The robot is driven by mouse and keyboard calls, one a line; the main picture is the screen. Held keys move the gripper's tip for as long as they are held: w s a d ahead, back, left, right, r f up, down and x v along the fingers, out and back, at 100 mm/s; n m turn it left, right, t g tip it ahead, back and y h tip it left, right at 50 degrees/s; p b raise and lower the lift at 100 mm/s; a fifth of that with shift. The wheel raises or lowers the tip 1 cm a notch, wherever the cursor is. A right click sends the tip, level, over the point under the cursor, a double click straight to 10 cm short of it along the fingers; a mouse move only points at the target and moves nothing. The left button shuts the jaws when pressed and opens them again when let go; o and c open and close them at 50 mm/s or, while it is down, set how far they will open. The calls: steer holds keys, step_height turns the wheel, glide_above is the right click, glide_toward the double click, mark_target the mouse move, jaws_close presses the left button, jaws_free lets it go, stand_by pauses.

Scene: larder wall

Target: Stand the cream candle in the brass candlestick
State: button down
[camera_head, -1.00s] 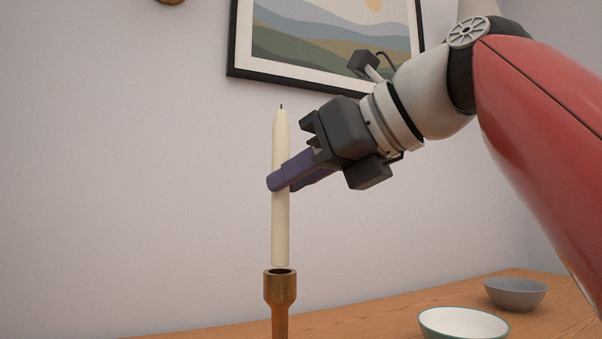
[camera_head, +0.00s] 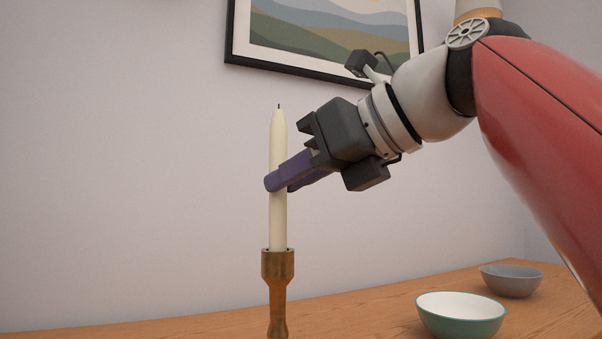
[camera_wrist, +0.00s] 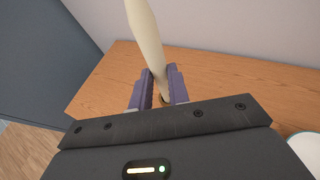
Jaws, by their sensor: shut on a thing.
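The cream candle (camera_head: 278,140) is upright, wick up, in the head view. My gripper (camera_head: 280,181) is shut on it around mid-height, coming in from the right. The brass candlestick (camera_head: 278,266) stands upright directly below. The candle's lower end meets the cup's rim and its bottom is hidden, seemingly inside the cup. In the wrist view, the candle (camera_wrist: 146,38) rises between my purple fingers; the candlestick is mostly hidden there.
A green bowl with a white inside (camera_head: 461,315) stands on the wooden top (camera_head: 375,305) to the right, with a grey bowl (camera_head: 512,282) behind it. A framed picture (camera_head: 325,35) hangs on the wall behind. The wood around the candlestick looks clear.

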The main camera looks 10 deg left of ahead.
steer(key=shift+f, duration=0.4)
steer(key=c, duration=1.3)
jaws_free()
steer(key=shift+o, duration=0.2)
steer(key=shift+r, duration=0.1)
steer(key=p+v, duration=0.1)
steer(key=v, duration=0.7)
steer(key=shift+p, duration=0.35)
steer(key=shift+a, duration=0.1)
